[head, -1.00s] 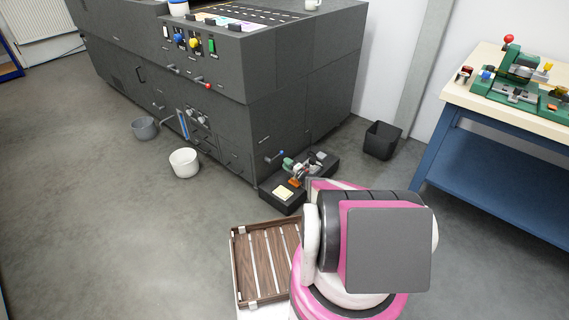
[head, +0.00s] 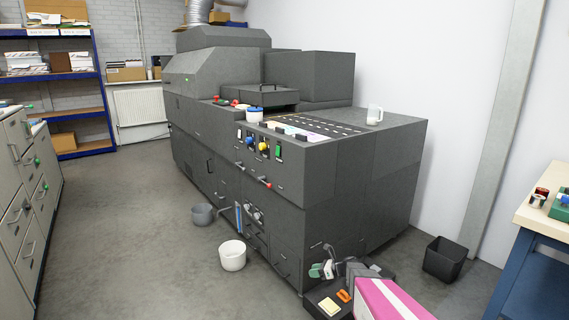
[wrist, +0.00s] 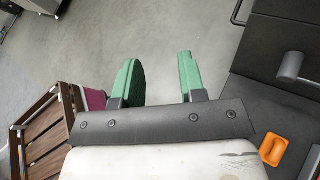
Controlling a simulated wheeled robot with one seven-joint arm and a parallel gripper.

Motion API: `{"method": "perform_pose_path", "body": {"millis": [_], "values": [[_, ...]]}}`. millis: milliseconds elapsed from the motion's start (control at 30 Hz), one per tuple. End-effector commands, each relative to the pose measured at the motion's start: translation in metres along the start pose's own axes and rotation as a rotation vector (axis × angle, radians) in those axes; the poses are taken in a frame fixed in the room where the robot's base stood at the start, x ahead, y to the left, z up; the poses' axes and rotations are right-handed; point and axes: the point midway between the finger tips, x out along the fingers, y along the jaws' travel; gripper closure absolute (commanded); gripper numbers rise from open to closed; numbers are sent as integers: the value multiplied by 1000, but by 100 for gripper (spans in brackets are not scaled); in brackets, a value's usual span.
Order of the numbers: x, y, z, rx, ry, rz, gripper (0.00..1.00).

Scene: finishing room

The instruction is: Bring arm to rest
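My gripper (wrist: 159,70) shows in the wrist view with two green fingers wide apart and bare floor between them. It is open and empty. In the head view its green fingers (head: 317,271) are small, low in front of the dark machine's near corner. A pink and white part of my arm (head: 390,300) fills the bottom edge there. Most of the arm is out of the head view.
The big dark grey machine (head: 345,170) stands close by. A black platform with an orange piece (wrist: 273,150) lies right of my gripper. A slatted wooden tray (wrist: 45,140) is at left. White bucket (head: 232,256), grey bucket (head: 203,215), black bin (head: 444,260) and workbench (head: 545,215) stand around.

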Motion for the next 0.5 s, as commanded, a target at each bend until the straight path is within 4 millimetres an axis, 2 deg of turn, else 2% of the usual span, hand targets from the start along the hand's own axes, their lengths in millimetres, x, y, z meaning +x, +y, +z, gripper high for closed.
{"method": "perform_pose_path", "body": {"millis": [33, 100, 267, 500], "values": [[-7, 29, 11, -132, 74, 27, 63], [-15, 55, 18, -328, 182, 76, 63], [-43, 110, 31, -772, 414, 230, 63], [-103, 177, 48, -1382, 723, 578, 63]]}}
